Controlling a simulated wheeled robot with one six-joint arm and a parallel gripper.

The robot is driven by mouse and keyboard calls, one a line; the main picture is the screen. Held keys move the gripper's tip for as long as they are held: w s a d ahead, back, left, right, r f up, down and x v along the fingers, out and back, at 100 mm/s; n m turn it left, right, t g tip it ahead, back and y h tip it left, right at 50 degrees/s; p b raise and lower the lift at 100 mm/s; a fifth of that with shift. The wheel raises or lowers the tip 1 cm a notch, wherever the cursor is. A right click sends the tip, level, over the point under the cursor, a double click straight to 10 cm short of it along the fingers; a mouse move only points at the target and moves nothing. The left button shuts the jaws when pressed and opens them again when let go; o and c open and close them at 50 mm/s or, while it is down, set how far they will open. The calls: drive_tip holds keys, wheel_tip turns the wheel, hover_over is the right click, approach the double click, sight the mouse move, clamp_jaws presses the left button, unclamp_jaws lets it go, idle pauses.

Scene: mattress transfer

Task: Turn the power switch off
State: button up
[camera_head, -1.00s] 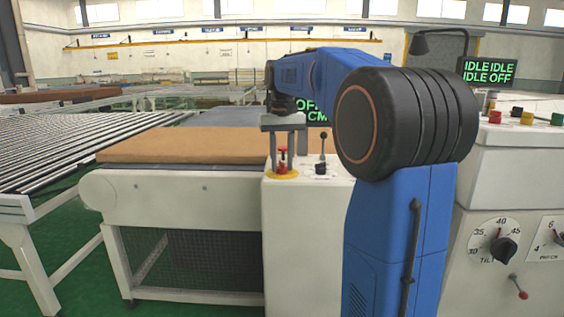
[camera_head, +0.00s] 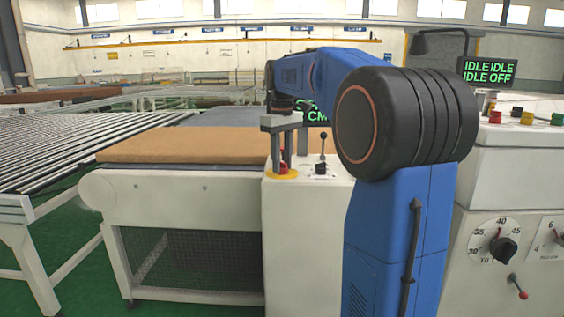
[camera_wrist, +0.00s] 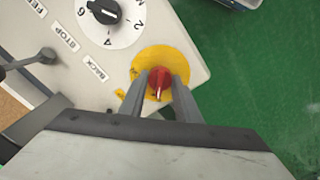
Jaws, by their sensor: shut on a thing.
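The power switch is a red rotary knob (camera_wrist: 160,84) on a round yellow plate (camera_wrist: 172,56), at the corner of a white control panel (camera_wrist: 70,80). In the wrist view my gripper (camera_wrist: 160,94) has one finger on each side of the red knob and is shut on it. In the head view my gripper (camera_head: 281,164) points straight down onto the panel top. The yellow plate (camera_head: 282,174) shows around its fingertips, and the knob is mostly hidden there by the fingers.
A black lever (camera_head: 322,154) stands on the panel right of my gripper. A black numbered dial (camera_wrist: 105,10) is near the switch. A brown mattress (camera_head: 180,145) lies on the conveyor to the left. A display (camera_head: 487,72) reads IDLE and OFF.

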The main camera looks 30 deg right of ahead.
idle(0.3)
drive_tip(key=o, duration=1)
drive_tip(key=shift+o, duration=0.2)
drive_tip(key=shift+r, duration=0.1)
wheel_tip(320, 180, up, 17)
drive_tip(key=shift+r, duration=0.15)
drive_tip(key=s+a+f+t, duration=0.1)
drive_tip(key=s+a+f, duration=0.4)
drive_tip(key=s+f, duration=0.5)
drive_tip(key=s+a+f+m+t, duration=0.1)
drive_tip(key=s+a+f, duration=0.4)
drive_tip(key=s+f, duration=0.5)
drive_tip(key=s+a+f+m+t, duration=0.1)
drive_tip(key=s+a+f, duration=0.5)
drive_tip(key=f, duration=1.1)
drive_tip(key=s+t, duration=0.1)
drive_tip(key=s, duration=0.3)
drive_tip(key=shift+f+t, duration=0.25)
drive_tip(key=shift+t, duration=0.15)
